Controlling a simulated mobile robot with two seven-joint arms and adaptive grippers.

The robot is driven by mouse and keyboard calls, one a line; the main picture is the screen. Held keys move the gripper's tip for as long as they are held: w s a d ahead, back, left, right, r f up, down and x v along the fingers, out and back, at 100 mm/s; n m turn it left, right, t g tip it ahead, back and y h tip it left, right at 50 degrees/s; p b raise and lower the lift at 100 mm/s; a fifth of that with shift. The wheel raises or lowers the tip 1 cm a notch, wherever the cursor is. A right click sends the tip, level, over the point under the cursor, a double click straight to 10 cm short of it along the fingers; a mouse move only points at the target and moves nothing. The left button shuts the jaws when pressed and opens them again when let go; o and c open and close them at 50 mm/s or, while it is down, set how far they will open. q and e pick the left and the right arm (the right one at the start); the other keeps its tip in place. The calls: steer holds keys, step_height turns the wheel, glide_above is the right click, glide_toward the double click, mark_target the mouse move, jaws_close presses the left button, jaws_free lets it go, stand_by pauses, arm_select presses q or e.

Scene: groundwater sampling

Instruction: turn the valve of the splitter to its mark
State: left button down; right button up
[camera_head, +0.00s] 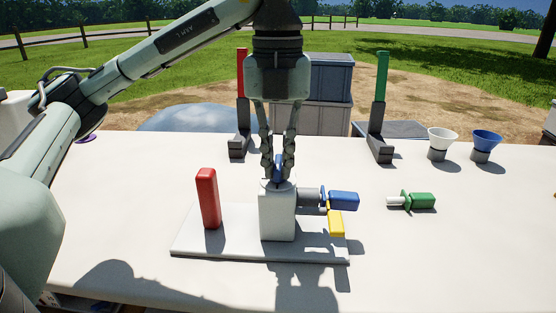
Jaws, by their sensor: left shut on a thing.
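The splitter is a white upright block (277,214) on a pale base plate (240,246), in the middle of the table. On its top is a small blue part (279,172), seemingly the valve handle. My left gripper (278,168) points straight down over the block, shut on this blue part, and its fingers hide much of it. A grey stub with a blue piece (343,199) and a yellow piece (336,223) sticks out to the right. I cannot make out the mark. My right gripper is not in view.
A red upright block (208,198) stands on the plate's left end. A green plug-like piece (418,201) lies to the right. Behind stand red (241,88) and green (381,92) posts, a white funnel (440,138) and a blue funnel (486,141). The front right tabletop is clear.

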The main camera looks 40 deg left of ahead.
arm_select(q)
steer(key=m+p, duration=0.1)
steer(key=m, duration=0.2)
steer(key=shift+a+r, duration=0.1)
steer(key=m+p, duration=0.1)
steer(key=m, duration=0.4)
steer(key=shift+a, duration=0.2)
steer(key=m, duration=0.5)
steer(key=shift+w+a+p, duration=0.1)
steer(key=shift+a+p, duration=0.1)
steer(key=shift+p, duration=0.15)
steer(key=m, duration=0.5)
steer(key=shift+a, duration=0.15)
steer(key=c, duration=1.5)
jaws_free()
steer(key=shift+c, duration=0.2)
step_height(320, 180, up, 12)
